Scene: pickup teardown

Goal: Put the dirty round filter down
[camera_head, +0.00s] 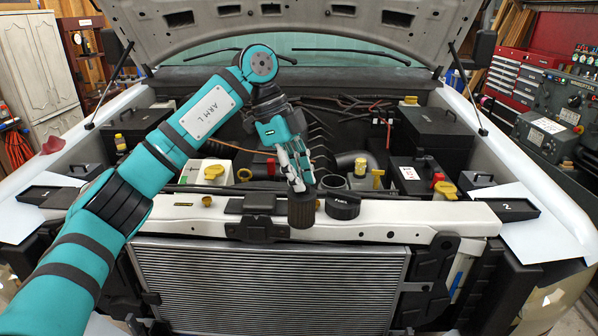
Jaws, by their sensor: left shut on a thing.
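My left gripper (299,184) reaches in from the left and points down over the white front crossbar (400,220) of the truck. It is shut on a dark, ribbed round filter (302,212), which hangs upright below the fingertips in front of the bar's middle. I cannot tell whether the filter touches the bar. Just right of it is a black round cap (342,206) with white lettering, close to an open round black housing (333,183). My right gripper is not in view.
A black tray marked 2 (512,209) lies on the right fender, another black tray (50,192) on the left. The raised hood (290,25) hangs above. A black latch block (258,205) stands left of the filter. The radiator (270,285) is below.

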